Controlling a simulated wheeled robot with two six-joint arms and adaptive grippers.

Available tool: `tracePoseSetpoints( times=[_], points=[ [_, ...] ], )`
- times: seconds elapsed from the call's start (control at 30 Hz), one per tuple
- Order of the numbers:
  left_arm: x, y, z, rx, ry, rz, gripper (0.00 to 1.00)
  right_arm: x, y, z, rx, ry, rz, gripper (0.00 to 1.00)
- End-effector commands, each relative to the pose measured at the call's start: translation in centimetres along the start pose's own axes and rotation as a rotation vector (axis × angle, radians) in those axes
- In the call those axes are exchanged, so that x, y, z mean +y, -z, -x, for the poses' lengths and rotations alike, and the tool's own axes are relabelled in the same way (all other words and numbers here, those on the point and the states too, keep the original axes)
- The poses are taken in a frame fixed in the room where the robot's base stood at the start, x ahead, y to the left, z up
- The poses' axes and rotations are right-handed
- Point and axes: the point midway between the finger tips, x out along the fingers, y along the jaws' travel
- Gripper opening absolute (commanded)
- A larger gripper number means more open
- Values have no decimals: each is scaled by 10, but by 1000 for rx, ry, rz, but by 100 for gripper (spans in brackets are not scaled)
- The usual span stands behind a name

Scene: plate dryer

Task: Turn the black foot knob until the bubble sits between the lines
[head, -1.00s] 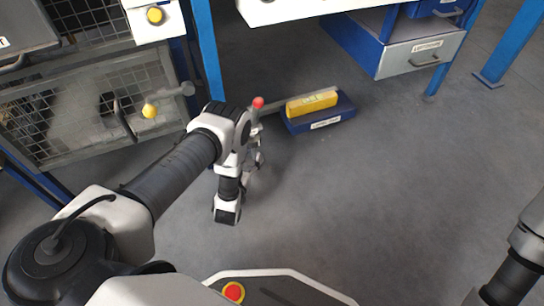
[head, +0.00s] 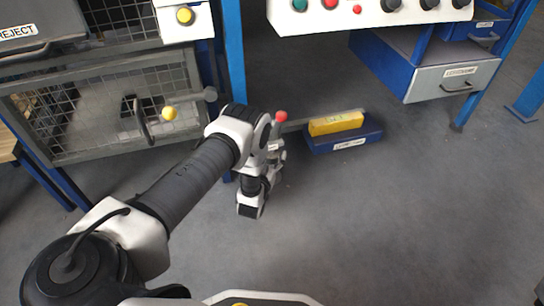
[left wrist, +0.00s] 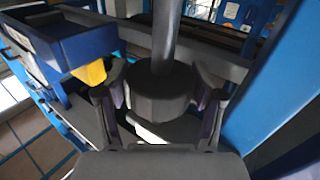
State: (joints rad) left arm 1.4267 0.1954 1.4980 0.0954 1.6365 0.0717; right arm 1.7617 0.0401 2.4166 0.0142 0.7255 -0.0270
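The black foot knob (left wrist: 160,92) is a faceted dark block under a grey rod in the left wrist view. My left gripper (left wrist: 160,84) has one finger on each side of it, close to its sides. I cannot tell whether the fingers press on it. In the head view my left gripper (head: 276,155) is low by the blue leg, partly hidden by its arm, and the knob cannot be made out. A yellow bar (head: 345,124), likely the level, lies on a blue box (head: 365,139). Its bubble and lines are too small to read. My right gripper is out of view.
A blue post (head: 233,55) stands just behind my left arm, and it seems to be the blue one close at right in the wrist view. A red ball (head: 281,117) is near the wrist. A mesh cage (head: 75,110) is left. Floor (head: 400,220) at right is clear.

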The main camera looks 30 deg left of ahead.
Motion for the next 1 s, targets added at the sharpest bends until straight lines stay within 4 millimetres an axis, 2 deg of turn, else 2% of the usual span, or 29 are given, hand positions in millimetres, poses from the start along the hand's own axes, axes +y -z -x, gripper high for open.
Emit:
tracePoseSetpoints(
  times=[0.03,0.07,0.1,0.5,1.0],
  points=[
    [0,0,0,0,0,0,42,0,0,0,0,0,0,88],
    [0,0,0,0,0,0,31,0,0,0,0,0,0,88],
    [0,0,0,0,0,0,28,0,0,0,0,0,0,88],
    [2,0,0,2,50,1,28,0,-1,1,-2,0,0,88],
    [2,-1,1,14,366,2,28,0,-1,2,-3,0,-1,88]
  ],
)
